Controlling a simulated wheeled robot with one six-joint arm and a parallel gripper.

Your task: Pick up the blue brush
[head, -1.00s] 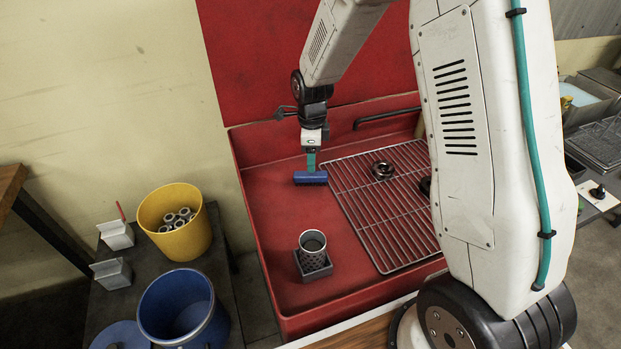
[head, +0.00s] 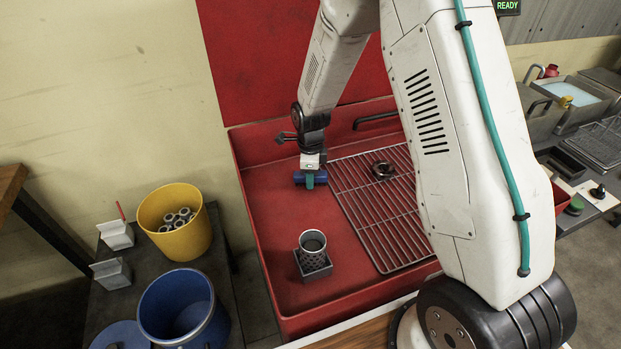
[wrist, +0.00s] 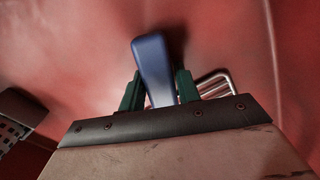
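The blue brush (head: 298,179) lies on the red floor of the basin, left of the wire rack. My gripper (head: 310,180) is down over it from above, with a teal finger in front of the brush. In the wrist view the blue brush (wrist: 154,68) stands between the two dark green fingers of my gripper (wrist: 161,92). It reaches past the fingertips and sits a little slanted to them. The fingers are apart, one on each side, with only narrow gaps. Firm contact does not show.
A wire rack (head: 382,215) with a dark ring (head: 382,170) covers the basin's right part. A metal cup (head: 312,243) stands in a grey holder (head: 315,270) in front. The red basin wall (head: 262,262) borders the left. Yellow (head: 190,243) and blue (head: 212,325) buckets stand outside.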

